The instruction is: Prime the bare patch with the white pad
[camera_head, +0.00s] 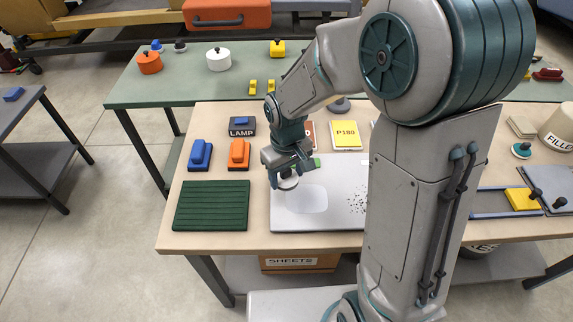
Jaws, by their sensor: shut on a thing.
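A light grey panel (290,222) lies on the wooden table top. A paler rounded patch (309,199) shows on its left half. Dark specks (357,198) show on its right side, partly hidden by my arm. My gripper (290,171) is over the panel's upper left part, pointing down. It is shut on the white pad (288,184), a small round pad at the patch's upper left edge. I cannot tell whether the pad touches the panel.
A green ribbed mat (211,206) lies left of the panel. Blue (200,155) and orange (239,154) blocks, a LAMP box (242,127) and a yellow P180 pack (345,135) stand behind. A yellow block (522,199) is at right. My arm hides the panel's right side.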

